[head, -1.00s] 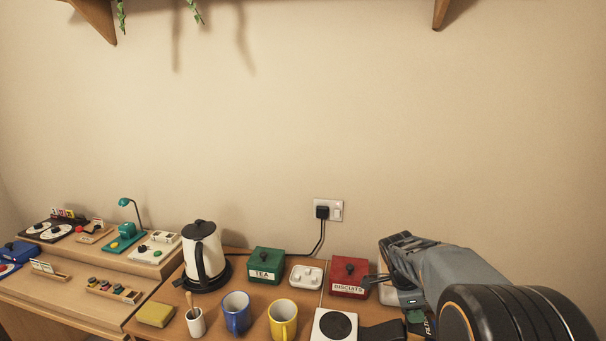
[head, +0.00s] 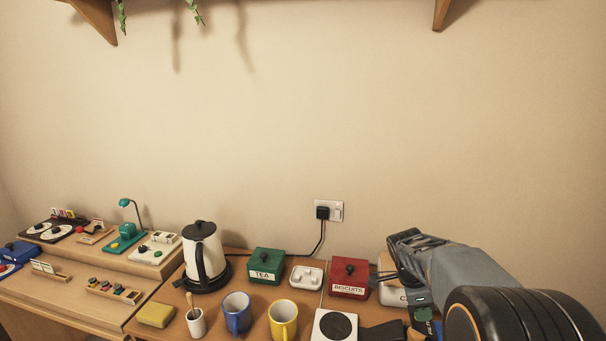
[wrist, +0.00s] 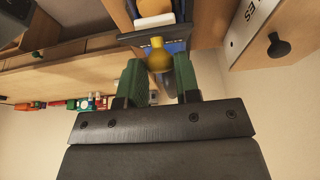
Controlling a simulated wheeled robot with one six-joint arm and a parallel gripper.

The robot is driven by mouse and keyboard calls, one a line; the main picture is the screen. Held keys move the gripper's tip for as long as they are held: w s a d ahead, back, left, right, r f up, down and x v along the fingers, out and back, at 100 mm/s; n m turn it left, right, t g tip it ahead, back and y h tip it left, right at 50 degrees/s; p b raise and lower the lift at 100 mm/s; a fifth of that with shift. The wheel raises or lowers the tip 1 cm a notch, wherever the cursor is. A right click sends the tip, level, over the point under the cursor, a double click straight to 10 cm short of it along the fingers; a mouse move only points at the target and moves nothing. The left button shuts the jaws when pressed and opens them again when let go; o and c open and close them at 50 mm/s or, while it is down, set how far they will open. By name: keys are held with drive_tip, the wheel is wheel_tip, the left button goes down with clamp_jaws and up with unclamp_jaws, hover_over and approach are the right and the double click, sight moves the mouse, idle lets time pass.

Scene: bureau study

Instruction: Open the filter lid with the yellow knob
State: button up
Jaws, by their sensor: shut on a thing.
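The yellow knob (wrist: 158,56) shows in the wrist view between the two green fingers of my gripper (wrist: 159,75), which is shut on it. Just beyond the knob is a dark and bluish flat part (wrist: 179,46), seemingly the filter lid; its angle is hard to tell. In the head view my gripper (head: 392,276) is at the right, beside the red biscuits tin. Below it a small dark piece with yellow marks (head: 423,313) shows partly. My arm hides most of the filter there, and the knob is not clear in that view.
A white hotplate (head: 335,328), yellow mug (head: 283,320), blue mug (head: 236,312), green tea tin (head: 265,266) and kettle (head: 202,257) stand further left.

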sight(428, 325)
drive_tip(key=shift+d+r, duration=0.2)
drive_tip(key=shift+d, duration=0.1)
drive_tip(key=shift+s+d+r, duration=0.15)
drive_tip(key=shift+d+r, duration=0.05)
drive_tip(key=shift+d, duration=0.4)
drive_tip(key=shift+s+d+r, duration=0.15)
drive_tip(key=shift+d+r, duration=0.05)
drive_tip(key=shift+d, duration=0.3)
drive_tip(key=o, duration=0.9)
drive_tip(key=shift+a, duration=0.1)
drive_tip(key=a+r+p, duration=0.1)
drive_tip(key=r, duration=0.1)
drive_tip(key=a+r+p, duration=0.1)
drive_tip(key=w+a+r+p, duration=0.1)
drive_tip(key=a+r, duration=0.1)
drive_tip(key=shift+r, duration=0.3)
